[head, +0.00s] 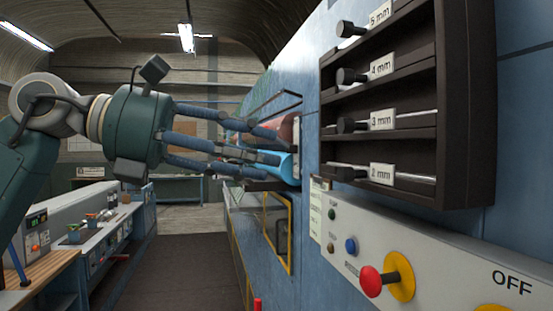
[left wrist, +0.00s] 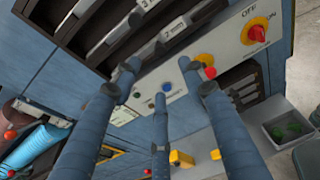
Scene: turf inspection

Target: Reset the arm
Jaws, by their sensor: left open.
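My left arm comes in from the left in the head view. Its dark green gripper (head: 272,155) has long blue fingers pointing right toward the blue machine wall (head: 310,120). The fingers are spread open, with nothing seen between them. In the left wrist view the open fingers of the gripper (left wrist: 160,95) reach across the view of the control panel (left wrist: 215,62). Beyond the fingertips in the head view, a light blue cylinder (head: 285,167) sits in a recess, partly hidden by the fingers. I cannot tell whether they touch. My right gripper is not in view.
A dark rack (head: 470,100) with labelled gauge rods is mounted on the wall at the right. Below it, a light panel (head: 440,270) carries a red knob (head: 371,281) and buttons. A workbench (head: 105,235) stands at the left. The dark floor aisle (head: 185,255) is clear.

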